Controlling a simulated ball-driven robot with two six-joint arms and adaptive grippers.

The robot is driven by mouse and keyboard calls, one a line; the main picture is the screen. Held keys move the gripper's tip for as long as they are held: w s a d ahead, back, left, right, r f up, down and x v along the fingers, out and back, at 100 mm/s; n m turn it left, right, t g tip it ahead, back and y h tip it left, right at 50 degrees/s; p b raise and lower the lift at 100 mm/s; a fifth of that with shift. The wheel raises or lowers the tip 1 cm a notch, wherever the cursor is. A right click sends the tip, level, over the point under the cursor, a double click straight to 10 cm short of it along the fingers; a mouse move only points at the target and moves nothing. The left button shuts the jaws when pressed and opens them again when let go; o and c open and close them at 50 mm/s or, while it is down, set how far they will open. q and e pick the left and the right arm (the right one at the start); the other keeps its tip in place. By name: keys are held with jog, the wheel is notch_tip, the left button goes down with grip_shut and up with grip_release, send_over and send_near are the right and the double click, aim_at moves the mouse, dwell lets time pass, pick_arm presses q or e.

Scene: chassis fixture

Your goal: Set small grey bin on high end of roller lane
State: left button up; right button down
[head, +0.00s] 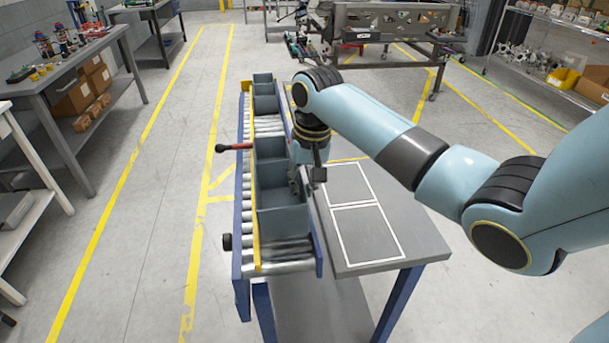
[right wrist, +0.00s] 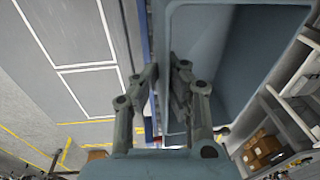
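The roller lane (head: 285,264) has blue side rails and a yellow strip along its left side. Several grey bins stand in a row along it. The nearest small grey bin (head: 284,222) is over the rollers toward the near end. My right gripper (head: 309,185) is at this bin's right side, pointing down. In the right wrist view, my right gripper (right wrist: 165,80) has its fingers close together on either side of the wall of the grey bin (right wrist: 240,55), one inside and one outside. The bin looks empty. Which lane end is higher is unclear. My left gripper is out of view.
A grey table with white outlined rectangles (head: 368,233) adjoins the lane on the right and is bare there. A red lever with a black knob (head: 234,147) and another black knob (head: 227,241) stick out on the left. Bare rollers show at the near end.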

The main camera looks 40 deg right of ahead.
notch_tip(320, 180, down, 3)
jog(key=shift+f, duration=0.1)
jog(key=shift+f+b, duration=0.4)
jog(key=shift+f, duration=0.45)
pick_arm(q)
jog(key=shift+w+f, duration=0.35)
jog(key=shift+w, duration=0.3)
pick_arm(e)
jog(key=shift+f, duration=0.25)
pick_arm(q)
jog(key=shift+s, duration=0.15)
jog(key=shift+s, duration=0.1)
pick_arm(e)
jog(key=c, duration=1.8)
grip_release()
jog(key=shift+s, duration=0.1)
jog(key=shift+r, duration=0.1)
jog(key=shift+r+p, duration=0.45)
jog(key=shift+r, duration=0.65)
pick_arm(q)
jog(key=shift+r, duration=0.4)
pick_arm(e)
jog(key=shift+r, duration=1.05)
